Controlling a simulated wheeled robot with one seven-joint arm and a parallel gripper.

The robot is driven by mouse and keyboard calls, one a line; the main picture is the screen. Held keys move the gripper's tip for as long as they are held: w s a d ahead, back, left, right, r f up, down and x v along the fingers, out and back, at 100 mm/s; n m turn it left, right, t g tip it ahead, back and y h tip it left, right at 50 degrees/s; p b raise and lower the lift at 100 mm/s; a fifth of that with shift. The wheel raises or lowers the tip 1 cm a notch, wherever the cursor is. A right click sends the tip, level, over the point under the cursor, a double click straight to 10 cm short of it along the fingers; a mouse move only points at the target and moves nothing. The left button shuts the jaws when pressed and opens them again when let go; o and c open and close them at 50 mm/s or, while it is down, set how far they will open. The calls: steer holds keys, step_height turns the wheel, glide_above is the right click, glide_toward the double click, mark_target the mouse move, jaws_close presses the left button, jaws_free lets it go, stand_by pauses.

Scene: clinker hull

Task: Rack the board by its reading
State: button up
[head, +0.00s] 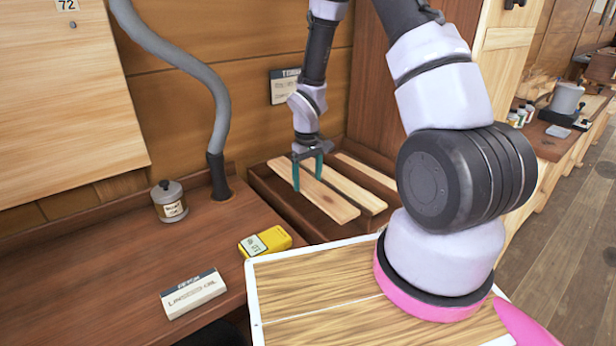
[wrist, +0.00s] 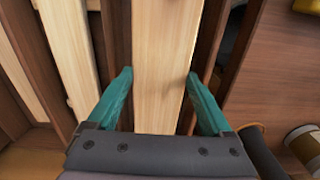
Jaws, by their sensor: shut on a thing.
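A pale wooden board (head: 325,202) is held between the green fingers of my gripper (head: 308,172), over the left part of a dark wooden rack (head: 258,190). In the wrist view the board (wrist: 165,50) runs lengthwise between the fingertips of my gripper (wrist: 158,78). I cannot tell whether the board rests on the rack floor. Other pale boards (head: 350,187) lie in the rack to the right, with dark dividers between. A yellow meter (head: 276,238) with a pale display lies on the bench left of the rack; its digits are too small to read surely.
A labelled jar (head: 169,202), a grey hose (head: 215,110) and a white labelled block (head: 193,293) are on the bench (head: 130,260). A blurred sign (head: 284,86) hangs behind the rack. Bare bench lies at the left front.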

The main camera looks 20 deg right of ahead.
mark_target(306, 208)
steer(key=shift+w+a+f, duration=0.2)
steer(key=shift+f, duration=0.05)
steer(key=shift+w+f, duration=0.1)
steer(key=shift+f, duration=3.55)
steer(key=shift+f, duration=0.35)
